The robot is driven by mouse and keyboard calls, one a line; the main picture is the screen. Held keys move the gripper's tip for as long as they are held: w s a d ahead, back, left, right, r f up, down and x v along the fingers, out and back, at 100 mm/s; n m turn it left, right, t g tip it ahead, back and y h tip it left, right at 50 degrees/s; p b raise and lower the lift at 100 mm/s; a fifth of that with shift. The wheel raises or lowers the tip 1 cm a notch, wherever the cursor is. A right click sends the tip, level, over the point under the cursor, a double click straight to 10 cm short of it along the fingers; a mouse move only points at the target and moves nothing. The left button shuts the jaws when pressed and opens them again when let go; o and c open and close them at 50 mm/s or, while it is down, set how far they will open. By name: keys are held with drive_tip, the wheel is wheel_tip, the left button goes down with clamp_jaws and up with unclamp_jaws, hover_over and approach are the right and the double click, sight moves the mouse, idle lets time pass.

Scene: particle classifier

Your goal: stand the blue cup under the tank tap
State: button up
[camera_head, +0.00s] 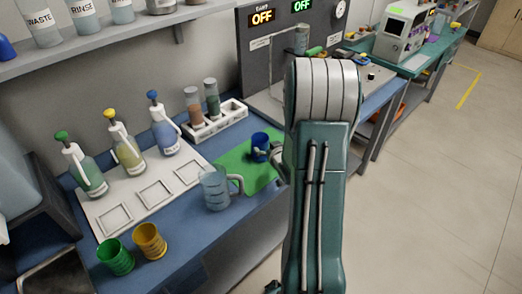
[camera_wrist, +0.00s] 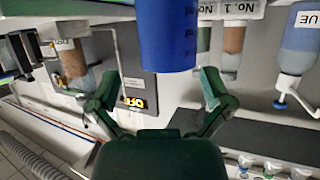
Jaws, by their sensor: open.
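The blue cup (camera_head: 260,141) stands upright on a green mat (camera_head: 236,167) near the middle of the bench. In the wrist view the blue cup (camera_wrist: 170,35) fills the top centre, its upper part cut off. My gripper (camera_wrist: 158,82) is open and empty, with its two fingers spread to either side below the cup in that picture. I see no contact. In the head view my arm hides most of the gripper, just right of the cup. A pale bluish tank (camera_head: 15,172) is at the left edge on a dark stand; its tap is hard to make out.
Green (camera_head: 116,257) and yellow (camera_head: 150,241) cups stand front left. Several spray bottles stand on a white tray (camera_head: 152,193). A white rack (camera_head: 217,121) with two vials is behind the mat.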

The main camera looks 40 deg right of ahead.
sight(259, 140)
drive_tip(key=shift+w+f, duration=0.15)
drive_tip(key=shift+w, duration=0.25)
drive_tip(key=shift+w+a, duration=0.2)
drive_tip(key=x, duration=0.4)
drive_tip(key=shift+w+a+f, duration=0.2)
drive_tip(key=shift+f, duration=0.1)
drive_tip(key=shift+w+d+f, duration=0.1)
drive_tip(key=shift+d+f, duration=0.05)
drive_tip(key=shift+d, duration=0.35)
drive_tip(key=shift+a, duration=0.35)
drive_tip(key=c, duration=1)
